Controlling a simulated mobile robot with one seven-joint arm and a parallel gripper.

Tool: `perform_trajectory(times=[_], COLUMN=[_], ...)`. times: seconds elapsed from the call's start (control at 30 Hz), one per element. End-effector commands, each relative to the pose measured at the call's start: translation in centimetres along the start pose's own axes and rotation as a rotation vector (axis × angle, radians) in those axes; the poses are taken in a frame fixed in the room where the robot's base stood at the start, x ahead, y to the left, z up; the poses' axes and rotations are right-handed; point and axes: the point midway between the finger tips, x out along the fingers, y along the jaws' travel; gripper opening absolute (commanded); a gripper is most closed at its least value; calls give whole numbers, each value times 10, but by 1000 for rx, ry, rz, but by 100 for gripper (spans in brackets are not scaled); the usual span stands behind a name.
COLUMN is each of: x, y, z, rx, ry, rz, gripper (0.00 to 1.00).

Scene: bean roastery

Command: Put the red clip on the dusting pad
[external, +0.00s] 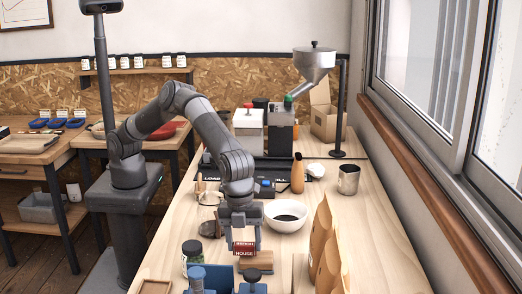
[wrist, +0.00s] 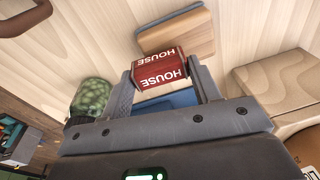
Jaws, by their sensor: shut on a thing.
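The red clip (external: 244,248), a small block lettered HOUSE, is held in my gripper (external: 241,242) over the near part of the long table. In the wrist view the red clip (wrist: 160,70) sits between the two fingertips of my gripper (wrist: 161,76), which is shut on it. A flat wooden block with a dark grey edge (wrist: 175,32), which looks like the dusting pad, lies just beyond the clip in the wrist view. In the external view this pad (external: 258,261) is beside and partly behind the clip. The clip appears raised above the table.
A jar of green beans (external: 192,257) stands left of my gripper, with blue-topped items (external: 215,277) nearer the camera. A white bowl (external: 286,215) is behind to the right. Tall paper bags (external: 323,245) line the right side.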

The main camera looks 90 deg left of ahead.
Motion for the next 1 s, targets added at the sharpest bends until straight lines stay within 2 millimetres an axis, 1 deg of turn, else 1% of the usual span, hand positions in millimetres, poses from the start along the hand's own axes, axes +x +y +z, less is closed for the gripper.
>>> perform_trajectory(times=[0.07,0.37,0.4,0.6,0.67,0.87,1.0], x=[6,8,8,8,8,8,0], y=[1,1,1,1,1,1,0], z=[0,1,1,1,1,1,0], rx=[0,0,0,-1,0,-1,-1], ry=[0,0,1,1,1,1,1], rz=[1,0,-1,-1,-1,-1,-2], gripper=[28,28,57,74,78,78,78])
